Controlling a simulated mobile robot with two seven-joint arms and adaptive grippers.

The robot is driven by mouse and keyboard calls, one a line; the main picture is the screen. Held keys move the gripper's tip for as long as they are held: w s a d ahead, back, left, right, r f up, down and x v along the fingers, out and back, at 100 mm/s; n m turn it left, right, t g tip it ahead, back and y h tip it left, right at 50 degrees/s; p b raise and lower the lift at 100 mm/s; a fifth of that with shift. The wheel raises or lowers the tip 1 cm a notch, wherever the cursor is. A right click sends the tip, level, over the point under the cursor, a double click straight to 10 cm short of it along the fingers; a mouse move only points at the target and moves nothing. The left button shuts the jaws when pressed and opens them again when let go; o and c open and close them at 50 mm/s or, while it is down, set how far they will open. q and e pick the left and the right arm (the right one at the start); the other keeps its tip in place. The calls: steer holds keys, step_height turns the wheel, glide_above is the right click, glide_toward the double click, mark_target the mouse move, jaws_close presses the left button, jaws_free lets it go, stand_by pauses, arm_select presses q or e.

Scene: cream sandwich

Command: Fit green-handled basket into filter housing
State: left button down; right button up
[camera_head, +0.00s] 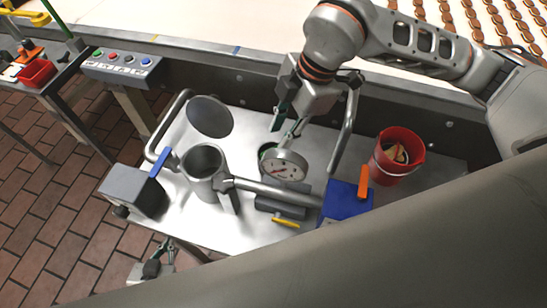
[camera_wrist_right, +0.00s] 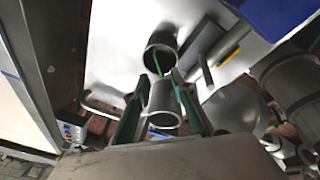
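A small grey cylinder with green inside its rim (camera_head: 267,152), likely the basket, stands partly hidden behind a dial gauge. In the right wrist view it shows as a dark-mouthed cylinder, and a green handle (camera_wrist_right: 157,62) rises from it. My right gripper (camera_head: 284,133) is just above it; its fingertips (camera_wrist_right: 161,78) are apart, with the handle between them and no clear contact. The filter housing appears to be the upright open grey cylinder (camera_head: 204,158) to the left, joined to a pipe. My left gripper (camera_head: 162,256) is low at the left, its finger gap unclear.
A round grey open part (camera_head: 210,117) sits behind the housing. The gauge (camera_head: 284,167) stands close to the basket. A blue block with an orange lever (camera_head: 346,201) and a red bucket (camera_head: 397,156) are to the right. A grey box with a blue lever (camera_head: 134,190) is left.

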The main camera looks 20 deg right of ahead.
steer(key=p+x, duration=0.1)
steer(key=x, duration=0.5)
steer(key=shift+w, duration=0.15)
jaws_close()
